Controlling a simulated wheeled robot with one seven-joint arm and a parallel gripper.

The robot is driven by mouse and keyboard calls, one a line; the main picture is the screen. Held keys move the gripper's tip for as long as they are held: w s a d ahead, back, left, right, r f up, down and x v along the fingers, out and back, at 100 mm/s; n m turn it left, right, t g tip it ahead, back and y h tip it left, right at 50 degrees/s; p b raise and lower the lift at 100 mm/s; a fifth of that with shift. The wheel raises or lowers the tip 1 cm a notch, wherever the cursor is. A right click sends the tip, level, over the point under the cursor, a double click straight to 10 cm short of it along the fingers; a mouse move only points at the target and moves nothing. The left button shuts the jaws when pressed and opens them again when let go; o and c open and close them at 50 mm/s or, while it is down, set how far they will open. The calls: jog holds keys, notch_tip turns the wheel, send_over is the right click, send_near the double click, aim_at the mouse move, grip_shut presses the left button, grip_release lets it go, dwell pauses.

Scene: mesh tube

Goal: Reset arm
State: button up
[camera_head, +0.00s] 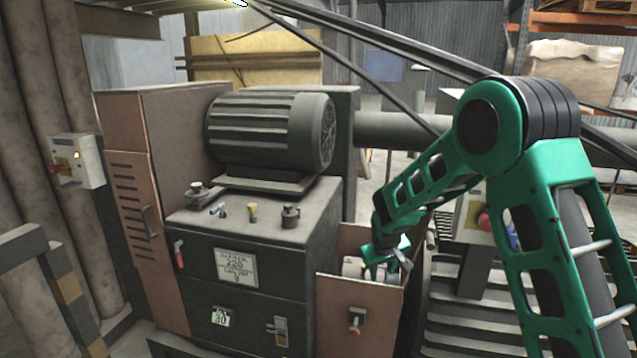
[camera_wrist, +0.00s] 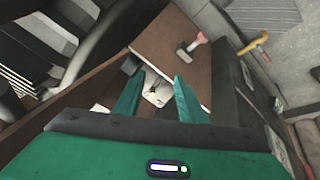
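My green arm reaches down from the right in the head view, bent at a large elbow joint. My gripper (camera_head: 388,258) is low over a brown cabinet (camera_head: 345,312) with an opening in its upper part. In the wrist view my gripper (camera_wrist: 157,88) has its two green fingers apart, with nothing clearly held between them. A pale part (camera_wrist: 157,97) shows beyond and between the fingers. I cannot tell whether the gripper touches anything.
A brown panel in the wrist view carries a red-handled lever (camera_wrist: 196,42). A yellow-handled part (camera_wrist: 252,47) sticks out to its right. A dark ribbed motor (camera_head: 268,132) sits on the machine to the left. A grey pipe (camera_head: 395,130) runs behind my arm.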

jog(key=s+d+r+m, duration=0.1)
jog(key=s+d+r, duration=0.3)
jog(key=s+r, duration=0.4)
jog(key=s+d+r+m, duration=0.1)
jog(key=s+d+r, duration=0.4)
jog(key=s, duration=0.5)
jog(key=s+d+r+m+y, duration=0.1)
jog(key=s+r, duration=0.1)
jog(key=s, duration=0.6)
jog(key=s+d+r+m, duration=0.1)
jog(key=s+r, duration=0.1)
jog(key=s, duration=0.5)
jog(key=s+d+f+m+g, duration=0.1)
jog(key=s+d+m+g, duration=0.1)
jog(key=s+d, duration=0.3)
jog(key=s+d+f+m+g, duration=0.1)
jog(key=s+d+m+g, duration=0.2)
jog(key=s, duration=0.8)
jog(key=shift+s+d+m, duration=0.15)
jog(key=shift+d+m, duration=0.25)
jog(key=shift+d, duration=0.85)
jog(key=shift+f, duration=0.1)
jog(key=shift+w+f, duration=0.25)
jog(key=shift+w, duration=0.4)
